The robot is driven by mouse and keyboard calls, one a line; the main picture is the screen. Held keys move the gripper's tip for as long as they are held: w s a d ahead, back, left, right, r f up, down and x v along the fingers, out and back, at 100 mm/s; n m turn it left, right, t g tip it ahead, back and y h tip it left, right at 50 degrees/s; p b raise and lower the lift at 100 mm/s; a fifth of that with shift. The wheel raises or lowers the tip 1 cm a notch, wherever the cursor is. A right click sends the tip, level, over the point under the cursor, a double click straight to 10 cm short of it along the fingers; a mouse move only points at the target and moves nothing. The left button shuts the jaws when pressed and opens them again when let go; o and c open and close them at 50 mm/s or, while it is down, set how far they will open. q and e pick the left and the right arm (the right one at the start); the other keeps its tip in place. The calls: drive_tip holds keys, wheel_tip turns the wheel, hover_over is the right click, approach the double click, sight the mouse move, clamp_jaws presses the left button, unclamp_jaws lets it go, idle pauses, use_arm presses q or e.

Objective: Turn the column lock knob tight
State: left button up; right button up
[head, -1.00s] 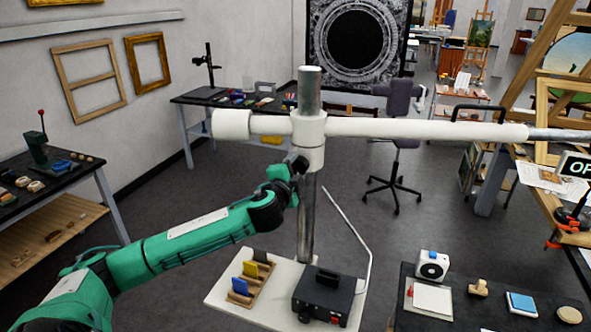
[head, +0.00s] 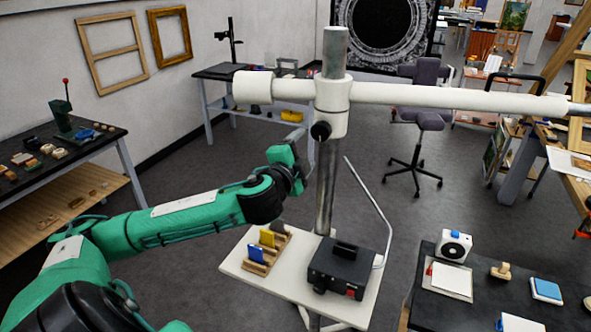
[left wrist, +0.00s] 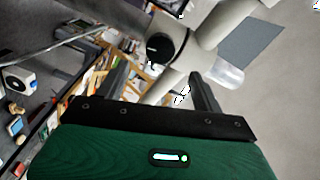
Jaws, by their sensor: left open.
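The column lock knob (head: 320,131) is a round black knob on the lower front of the white collar (head: 333,95) around the metal column (head: 325,185). In the left wrist view the knob (left wrist: 160,46) shows whole, beyond the fingertips and nearer the left finger. My left gripper (head: 304,142) is just left of and below the knob, apart from it. In the left wrist view my left gripper (left wrist: 163,78) has its two dark fingers spread with nothing between them. The knob's tightness cannot be told. My right gripper is not in view.
A long white horizontal arm (head: 450,97) runs through the collar. Below, the pale base board (head: 240,262) carries a black box (head: 345,272), and a thin bent rod (head: 366,200) rises beside the column. A dark table (head: 455,308) stands at the lower right.

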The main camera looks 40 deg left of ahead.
use_arm(q)
drive_tip(key=b+v, duration=0.1)
drive_tip(key=v, duration=0.3)
drive_tip(key=shift+s, duration=0.1)
idle(0.4)
